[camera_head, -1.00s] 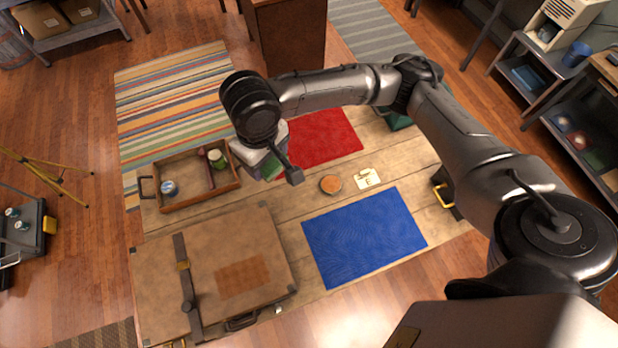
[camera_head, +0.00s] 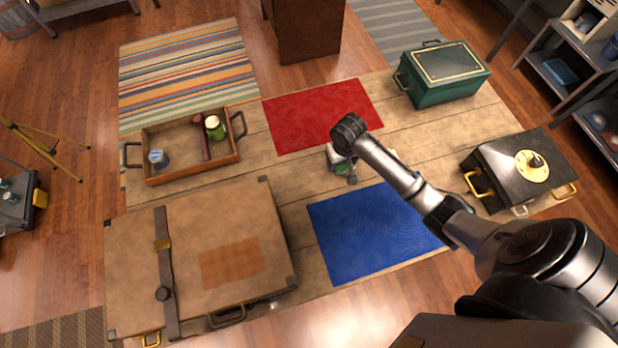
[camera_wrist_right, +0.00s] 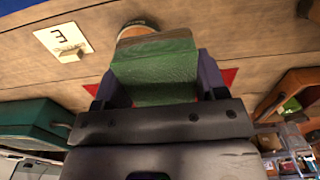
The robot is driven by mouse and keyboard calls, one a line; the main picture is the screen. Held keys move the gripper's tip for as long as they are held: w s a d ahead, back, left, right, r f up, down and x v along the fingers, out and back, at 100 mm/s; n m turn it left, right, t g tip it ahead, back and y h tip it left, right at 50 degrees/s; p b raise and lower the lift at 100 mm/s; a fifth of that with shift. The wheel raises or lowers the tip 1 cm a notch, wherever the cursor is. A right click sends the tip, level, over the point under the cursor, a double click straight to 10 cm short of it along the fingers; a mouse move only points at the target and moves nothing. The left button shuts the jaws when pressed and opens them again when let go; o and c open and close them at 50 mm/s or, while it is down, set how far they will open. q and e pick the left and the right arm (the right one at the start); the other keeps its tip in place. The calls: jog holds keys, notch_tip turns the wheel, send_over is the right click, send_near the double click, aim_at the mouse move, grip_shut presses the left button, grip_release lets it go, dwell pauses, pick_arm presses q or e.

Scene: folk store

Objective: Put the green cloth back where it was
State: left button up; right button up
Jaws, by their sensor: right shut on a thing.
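The green cloth (camera_wrist_right: 155,70) is a folded pad with a brown upper edge in the right wrist view, held between the two fingers of my right gripper (camera_wrist_right: 153,85). In the head view my right gripper (camera_head: 342,166) hangs over the planks between the red mat (camera_head: 322,112) and the blue mat (camera_head: 368,235), and its own wrist covers most of the cloth. My right gripper is shut on the cloth. A small round pot (camera_wrist_right: 136,27) shows just beyond the cloth in the wrist view; I cannot tell whether they touch. My left gripper is not in view.
A card with a mark (camera_wrist_right: 66,40) lies near the pot. A wooden tray (camera_head: 185,175) with jars is at left, a brown suitcase (camera_head: 220,225) at front left. A green chest (camera_head: 440,85) and a black box (camera_head: 500,175) stand at right.

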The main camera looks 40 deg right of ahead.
aim_at(309, 181)
jog(key=shift+s+d+f, duration=0.35)
jog(key=shift+s+f, duration=0.05)
jog(key=shift+f, duration=0.3)
jog(key=shift+s+f, duration=0.1)
jog(key=shift+f, duration=0.2)
jog(key=w+a+f+b, duration=0.1)
jog(key=w+a+f, duration=0.2)
jog(key=w+a, duration=0.1)
jog(key=w+a+f+b, duration=0.1)
jog(key=w+a+f, duration=0.3)
jog(key=shift+d+f+b, duration=0.1)
jog(key=shift+f+b, duration=0.2)
jog(key=shift+f, duration=1.65)
jog(key=shift+f, duration=0.2)
jog(key=o, duration=1)
jog(key=shift+c, duration=0.2)
